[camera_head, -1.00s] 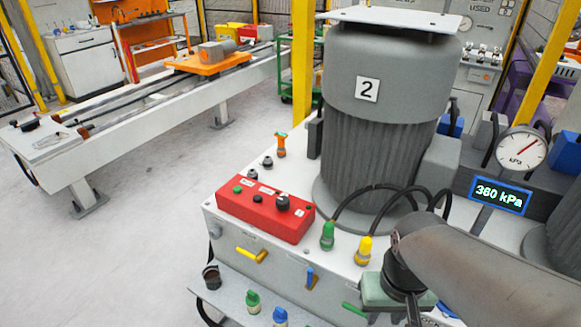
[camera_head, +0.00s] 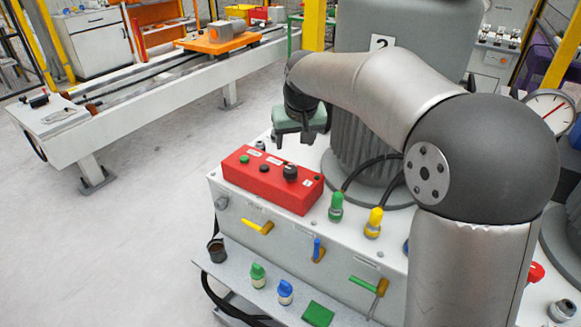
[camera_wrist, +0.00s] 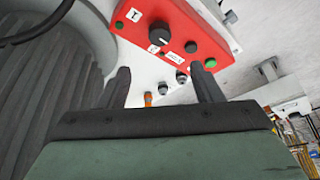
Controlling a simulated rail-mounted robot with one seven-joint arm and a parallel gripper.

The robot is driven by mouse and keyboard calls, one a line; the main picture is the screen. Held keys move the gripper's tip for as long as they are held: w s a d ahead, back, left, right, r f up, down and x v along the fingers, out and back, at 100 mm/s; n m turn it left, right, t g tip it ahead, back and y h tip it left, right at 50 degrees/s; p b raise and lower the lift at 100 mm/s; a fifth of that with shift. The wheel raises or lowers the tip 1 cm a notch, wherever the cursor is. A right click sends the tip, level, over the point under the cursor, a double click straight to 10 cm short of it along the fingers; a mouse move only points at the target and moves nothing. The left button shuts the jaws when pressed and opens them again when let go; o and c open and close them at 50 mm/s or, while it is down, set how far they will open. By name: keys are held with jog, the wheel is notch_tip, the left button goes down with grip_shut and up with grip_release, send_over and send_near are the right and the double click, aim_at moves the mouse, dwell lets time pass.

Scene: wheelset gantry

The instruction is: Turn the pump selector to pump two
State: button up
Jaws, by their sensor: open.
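The pump selector is a black knob (camera_head: 290,172) on top of a red control box (camera_head: 258,192), at the box's right end in the head view. My gripper (camera_head: 292,138) hangs above and behind the box, apart from the knob. In the wrist view my gripper (camera_wrist: 160,82) has its two dark fingers spread wide with nothing between them. The motor labelled 2 (camera_head: 345,143) stands behind my arm.
Green (camera_head: 336,207) and yellow (camera_head: 374,222) cable plugs stand right of the box. A yellow lever (camera_head: 259,227) and blue lever (camera_head: 318,250) are on the front face. Green (camera_head: 257,273) and blue (camera_head: 285,291) fittings stand on the lower shelf. Open floor lies left.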

aim_at(290, 169)
jog(key=x, duration=1.3)
jog(key=shift+f, duration=0.2)
jog(key=c, duration=1)
